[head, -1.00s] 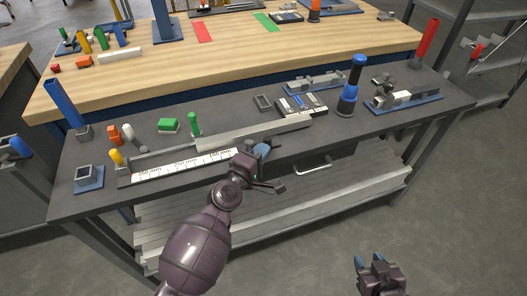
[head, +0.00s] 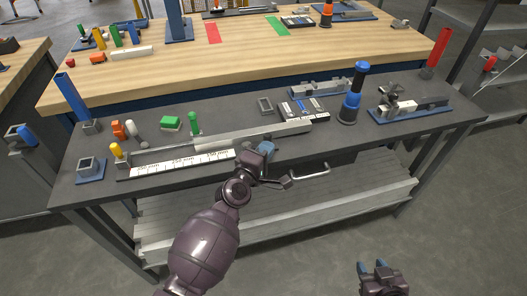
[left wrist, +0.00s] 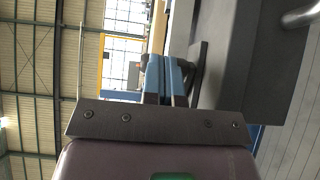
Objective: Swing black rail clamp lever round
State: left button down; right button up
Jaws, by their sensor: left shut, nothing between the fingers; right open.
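My left gripper (head: 266,148) is shut and empty at the front edge of the dark bench, beside the right end of the scale-marked rail (head: 190,163). Its blue fingertips also show in the left wrist view (left wrist: 166,75), pressed together. A thin dark bar (left wrist: 199,72) stands close beside the fingertips there; it may be the black clamp lever, but I cannot tell whether they touch. In the head view my gripper and wrist cover this spot, and I cannot make out the lever. My right gripper (head: 372,267) is open and empty, low in front of the bench.
A long grey bar (head: 250,134) lies behind the rail. A blue and black cylinder (head: 350,102) and a clamp on a blue plate (head: 410,108) stand to the right. A bench handle (head: 308,170) juts out right of my left gripper. Free floor lies in front.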

pick_arm(q)
jog(key=shift+w+d, duration=0.4)
jog(key=shift+w, duration=0.05)
jog(key=shift+w+d, duration=0.2)
jog(key=shift+w, duration=0.1)
jog(key=shift+w+d+r, duration=0.1)
jog(key=shift+w+r, duration=0.1)
jog(key=shift+r, duration=0.1)
pick_arm(e)
jog(key=shift+s+f, duration=0.65)
jog(key=shift+w+r, duration=0.15)
jog(key=shift+w, duration=0.05)
pick_arm(q)
jog(key=shift+s, duration=0.25)
jog(key=v, duration=1)
jog(key=shift+s+a+f, duration=0.25)
jog(key=shift+a+f, duration=0.05)
jog(key=shift+f, duration=0.05)
pick_arm(e)
jog(key=shift+w+d+r, duration=0.1)
jog(key=shift+w+r, duration=0.05)
jog(key=shift+r, duration=0.2)
jog(key=shift+w, duration=0.1)
